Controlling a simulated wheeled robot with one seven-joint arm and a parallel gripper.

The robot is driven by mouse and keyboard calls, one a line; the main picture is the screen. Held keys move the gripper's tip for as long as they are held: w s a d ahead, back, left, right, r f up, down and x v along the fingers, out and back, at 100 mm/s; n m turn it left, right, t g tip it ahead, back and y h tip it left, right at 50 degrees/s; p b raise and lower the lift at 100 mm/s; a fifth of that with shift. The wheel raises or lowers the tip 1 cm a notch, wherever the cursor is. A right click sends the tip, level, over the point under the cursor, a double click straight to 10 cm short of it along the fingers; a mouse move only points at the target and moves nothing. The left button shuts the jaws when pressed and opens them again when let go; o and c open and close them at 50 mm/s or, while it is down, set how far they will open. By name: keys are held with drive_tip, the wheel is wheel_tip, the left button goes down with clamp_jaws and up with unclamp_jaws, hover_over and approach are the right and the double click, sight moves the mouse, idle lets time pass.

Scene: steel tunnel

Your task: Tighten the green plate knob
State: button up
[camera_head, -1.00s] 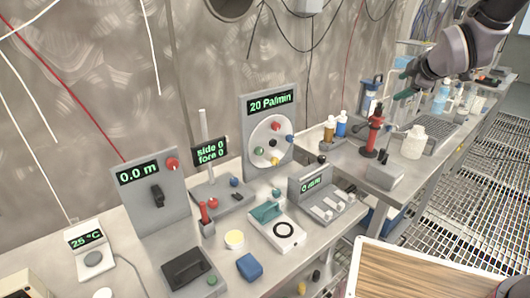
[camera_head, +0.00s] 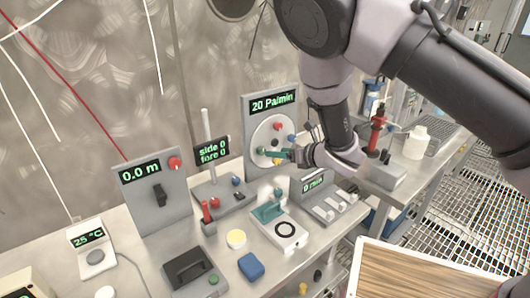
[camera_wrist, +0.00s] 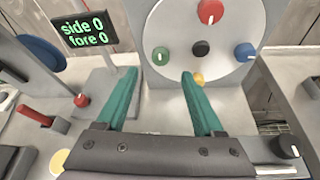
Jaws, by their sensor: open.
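The green plate knob (camera_wrist: 160,56) sits at the left of a round white plate (camera_wrist: 219,68). Red (camera_wrist: 210,11), blue (camera_wrist: 244,52) and yellow (camera_wrist: 196,78) knobs and a dark centre hub (camera_wrist: 201,48) share the plate. In the head view the plate (camera_head: 263,134) stands upright on a grey panel under a "20 Pa/min" display (camera_head: 272,103). My gripper (camera_wrist: 159,75) is open, with its two teal fingers pointing at the plate and the green knob between and just beyond their tips. I see no contact. In the head view the fingers (camera_head: 272,153) partly cover the plate's lower part.
A stand with a "side 0 fore 0" display (camera_wrist: 84,28) is close on the left. A panel reading 0.0 m (camera_head: 152,190) is farther left.

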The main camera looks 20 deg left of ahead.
sight(263, 151)
drive_tip(key=x, duration=0.7)
drive_tip(key=shift+w+a+f, duration=0.1)
drive_tip(key=shift+a+f, duration=0.05)
drive_tip(key=shift+a, duration=0.2)
clamp_jaws()
